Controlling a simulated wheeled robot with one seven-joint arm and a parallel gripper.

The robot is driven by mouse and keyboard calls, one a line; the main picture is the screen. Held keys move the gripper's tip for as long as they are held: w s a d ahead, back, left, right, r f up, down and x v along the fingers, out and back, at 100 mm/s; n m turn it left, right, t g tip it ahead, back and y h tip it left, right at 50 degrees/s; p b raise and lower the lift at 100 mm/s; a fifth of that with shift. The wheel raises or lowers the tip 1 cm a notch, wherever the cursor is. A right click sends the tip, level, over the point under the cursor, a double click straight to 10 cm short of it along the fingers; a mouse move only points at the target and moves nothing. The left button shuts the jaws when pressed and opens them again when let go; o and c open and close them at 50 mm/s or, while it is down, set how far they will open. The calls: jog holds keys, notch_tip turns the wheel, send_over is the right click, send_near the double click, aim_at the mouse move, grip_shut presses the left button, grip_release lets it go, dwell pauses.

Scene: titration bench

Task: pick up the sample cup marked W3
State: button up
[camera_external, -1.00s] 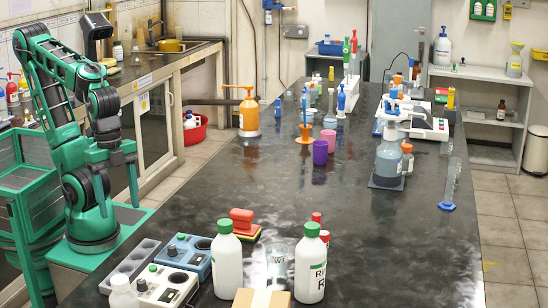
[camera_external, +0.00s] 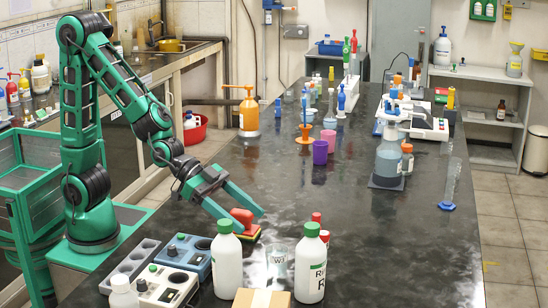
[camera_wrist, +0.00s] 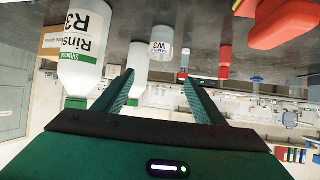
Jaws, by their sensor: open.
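The sample cup marked W3 (camera_external: 277,264) is a small clear cup on the dark bench top, between two white bottles. In the wrist view the W3 cup (camera_wrist: 160,42) shows inverted, its label readable, beyond and between my fingertips. My gripper (camera_external: 251,222) is open and empty, above the bench near a red-handled block, up and to the left of the cup. It is apart from the cup. The two fingers also show spread in the wrist view (camera_wrist: 159,78).
A cardboard box (camera_external: 262,299) sits in front. The red-handled block (camera_external: 242,217) lies close by my fingers. A purple cup (camera_external: 320,152) stands farther back.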

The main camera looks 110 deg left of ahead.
aim_at(286, 257)
jog(key=shift+s+f+x, duration=0.15)
jog(key=shift+f+x, duration=0.1)
jog(key=shift+x, duration=1.75)
jog(key=shift+s+f+x, duration=0.15)
jog(key=shift+f+x, duration=0.1)
jog(key=shift+x, duration=1.75)
jog(key=shift+s+f+x, duration=0.1)
jog(key=shift+f+x, duration=0.15)
jog(key=shift+x, duration=1.75)
jog(key=c, duration=1.2)
